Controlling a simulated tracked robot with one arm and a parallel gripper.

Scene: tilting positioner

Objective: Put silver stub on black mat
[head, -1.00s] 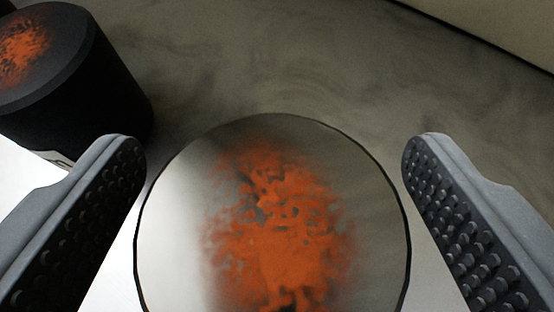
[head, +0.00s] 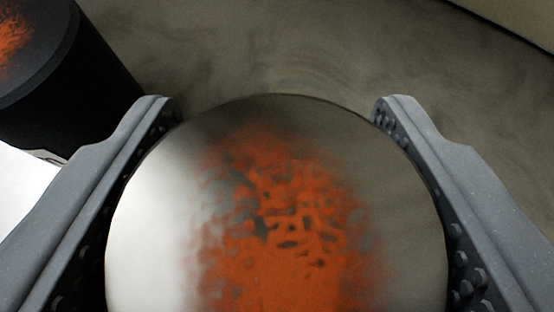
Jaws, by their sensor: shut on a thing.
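The silver stub (head: 160,235) fills the lower middle of the head view. Its round, shiny top faces me and carries a rough orange patch. My gripper (head: 277,112) is shut on the silver stub, with one studded finger against its left side and the other against its right side. The lower part of the stub runs out of the picture, and its base is hidden. I see no black mat in this view.
A black cylinder (head: 85,85) with an orange patch on its top stands at the upper left, close to my left finger. A grey, smudged surface (head: 270,50) lies open behind the stub. A pale edge (head: 515,18) crosses the upper right corner.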

